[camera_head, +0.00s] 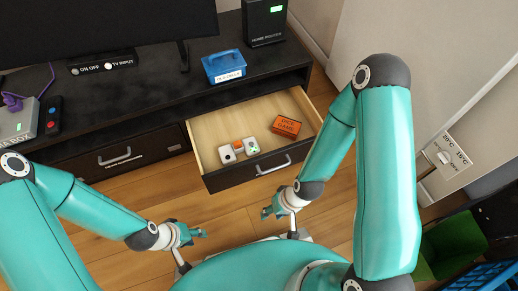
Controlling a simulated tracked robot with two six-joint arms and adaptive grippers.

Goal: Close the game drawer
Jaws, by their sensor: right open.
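The game drawer (213,153) stands pulled out of the black TV cabinet, with a pale wood inside and a dark front. Its silver handle (273,165) is on the front face. Inside lie an orange box labelled "dice game" (286,126) and a white game controller with an orange middle (238,149). My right gripper (268,209) is open and empty, in front of the drawer and apart from its handle. My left gripper (199,232) is further left, over the wooden floor, and touches nothing; its finger opening is too small to tell.
A second drawer with a handle (115,156) is shut at the left of the cabinet (133,104). On top stand a TV (100,25), a blue box (224,67) and a black router (264,22). A green bin (452,245) is at the lower right. Wooden floor lies before the drawer.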

